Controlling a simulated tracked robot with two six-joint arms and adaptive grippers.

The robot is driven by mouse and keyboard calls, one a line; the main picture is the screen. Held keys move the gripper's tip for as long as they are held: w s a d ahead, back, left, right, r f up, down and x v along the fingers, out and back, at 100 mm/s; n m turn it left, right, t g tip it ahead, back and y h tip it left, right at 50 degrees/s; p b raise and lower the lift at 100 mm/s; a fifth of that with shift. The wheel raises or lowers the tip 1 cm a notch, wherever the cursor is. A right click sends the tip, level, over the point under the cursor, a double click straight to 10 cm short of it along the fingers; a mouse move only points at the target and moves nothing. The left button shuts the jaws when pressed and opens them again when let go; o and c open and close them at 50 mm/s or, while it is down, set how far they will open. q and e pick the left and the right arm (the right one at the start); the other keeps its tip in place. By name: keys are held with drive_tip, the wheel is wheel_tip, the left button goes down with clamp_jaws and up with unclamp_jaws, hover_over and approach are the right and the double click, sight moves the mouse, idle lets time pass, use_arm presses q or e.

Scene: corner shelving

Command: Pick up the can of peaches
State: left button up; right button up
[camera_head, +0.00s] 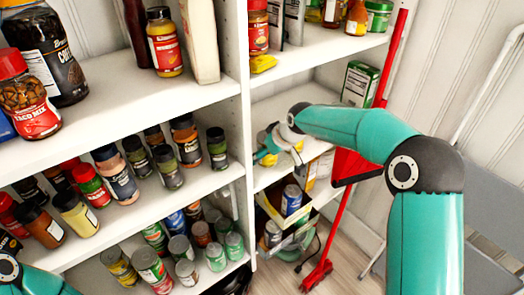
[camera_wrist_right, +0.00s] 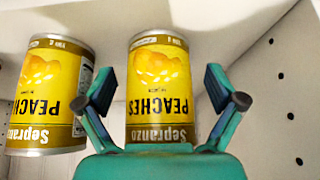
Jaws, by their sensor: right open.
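Two yellow cans of peaches show upside down in the right wrist view. One can of peaches (camera_wrist_right: 160,80) is centred between the fingers of my right gripper (camera_wrist_right: 160,88). The other can of peaches (camera_wrist_right: 48,95) is to its left, outside the fingers. My right gripper is open, with one dark pad on each side of the centred can and visible gaps at the tips. In the head view the right gripper (camera_head: 268,148) reaches into the middle right shelf, and its wrist partly hides the cans there. My left arm shows at the bottom left; its gripper is out of view.
A shelf upright (camera_head: 240,100) stands left of my right gripper. Another shelf board (camera_head: 310,45) is above it. A box with cans (camera_head: 292,200) is below. A red broom (camera_head: 345,210) stands at the right. A perforated side panel (camera_wrist_right: 285,90) is close on the right.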

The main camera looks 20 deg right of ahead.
drive_tip(key=c, duration=1.4)
drive_tip(key=shift+c, duration=0.8)
drive_tip(key=shift+r, duration=0.1)
